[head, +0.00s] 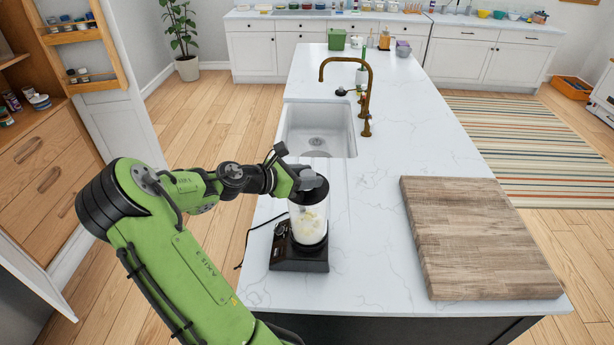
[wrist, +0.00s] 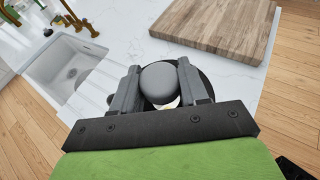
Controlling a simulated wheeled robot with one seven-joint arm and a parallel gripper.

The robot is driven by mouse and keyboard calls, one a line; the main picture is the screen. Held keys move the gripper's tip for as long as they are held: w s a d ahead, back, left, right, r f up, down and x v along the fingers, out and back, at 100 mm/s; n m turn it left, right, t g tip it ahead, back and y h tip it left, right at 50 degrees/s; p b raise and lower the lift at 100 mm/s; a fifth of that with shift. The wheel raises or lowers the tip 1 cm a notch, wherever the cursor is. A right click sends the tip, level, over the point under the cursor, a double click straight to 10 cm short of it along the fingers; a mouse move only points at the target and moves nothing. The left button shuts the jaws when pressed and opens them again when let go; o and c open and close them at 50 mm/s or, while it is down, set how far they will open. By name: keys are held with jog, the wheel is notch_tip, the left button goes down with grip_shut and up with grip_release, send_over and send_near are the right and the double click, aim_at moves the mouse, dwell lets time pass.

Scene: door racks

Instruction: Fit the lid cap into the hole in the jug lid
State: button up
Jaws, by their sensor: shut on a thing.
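The blender jug (head: 309,222) stands upright on its black base (head: 298,257) on the white counter, with pale pieces inside. In the wrist view, my gripper (wrist: 161,90) is shut on the grey round lid cap (wrist: 160,83), one finger on each side. The black jug lid (wrist: 206,76) shows around and beneath the cap. In the head view, my gripper (head: 311,182) is over the top of the jug. The hole in the lid is hidden under the cap, so I cannot tell whether the cap is seated in it or just above it.
A thick wooden board (head: 478,237) lies to the right on the counter. A sink (head: 318,130) with a brass tap (head: 366,90) is behind the jug. A black cord runs left from the base. The counter between jug and board is clear.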

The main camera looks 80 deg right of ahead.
jog(key=shift+w+a+f+h, duration=0.35)
jog(key=shift+w+a, duration=0.25)
jog(key=shift+a, duration=0.2)
dwell(1.0)
jog(key=shift+f, duration=0.1)
jog(key=shift+r, duration=0.2)
dwell(0.6)
jog(key=shift+a+g, duration=0.3)
jog(key=shift+g, duration=0.1)
jog(key=shift+w+a, duration=0.1)
dwell(0.4)
jog(key=shift+a+m, duration=0.25)
jog(key=shift+m, duration=0.05)
jog(key=shift+w+a+g, duration=0.1)
jog(key=shift+a+g, duration=0.05)
jog(key=shift+g, duration=0.15)
jog(key=shift+a+h, duration=0.2)
jog(key=shift+h, duration=0.05)
